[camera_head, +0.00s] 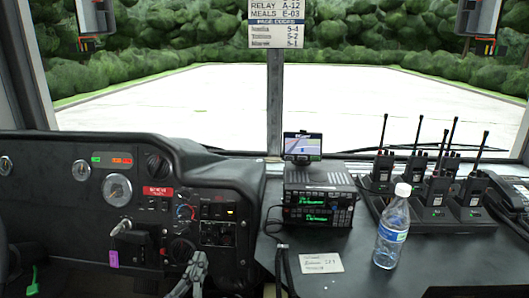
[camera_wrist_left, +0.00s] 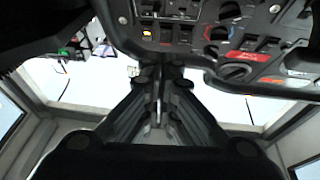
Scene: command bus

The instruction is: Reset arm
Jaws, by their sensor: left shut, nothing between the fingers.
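My left gripper (camera_head: 197,262) shows at the bottom of the head view, in front of the lower dashboard panel. Its fingers are shut with nothing between them. In the left wrist view its closed fingers (camera_wrist_left: 160,82) reach up toward the control panel (camera_wrist_left: 215,35), which appears upside down with a red label and knobs. I cannot tell the exact gap between fingertips and panel. My right gripper is not in view.
A clear water bottle (camera_head: 392,232) stands on the right counter, beside radios in chargers (camera_head: 435,198). A radio unit (camera_head: 318,205) with a small screen (camera_head: 302,146) and a white card (camera_head: 321,263) are left of it. A key with a purple tag (camera_head: 113,258) is in the dashboard.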

